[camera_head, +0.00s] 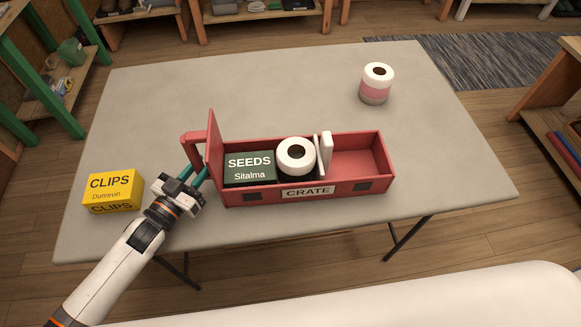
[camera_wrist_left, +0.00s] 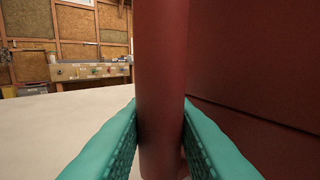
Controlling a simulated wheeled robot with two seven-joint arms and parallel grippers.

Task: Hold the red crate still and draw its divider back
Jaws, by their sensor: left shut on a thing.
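The red crate (camera_head: 270,196) stands on the grey table with its long side toward me and a label reading CRATE. Its handle (camera_head: 194,139) sticks out at the left end. My left gripper (camera_head: 195,174) is shut on that handle, which runs upright between the teal fingers in the left wrist view (camera_wrist_left: 160,90). The white divider (camera_head: 326,151) stands across the crate near its middle. Left of it inside are a dark green SEEDS box (camera_head: 249,168) and a white roll (camera_head: 296,156). The compartment right of it is empty. My right gripper is not in view.
A yellow CLIPS box (camera_head: 112,190) sits on the table (camera_head: 250,85) left of the crate, near my left arm. A pink and white roll (camera_head: 376,84) stands at the back right.

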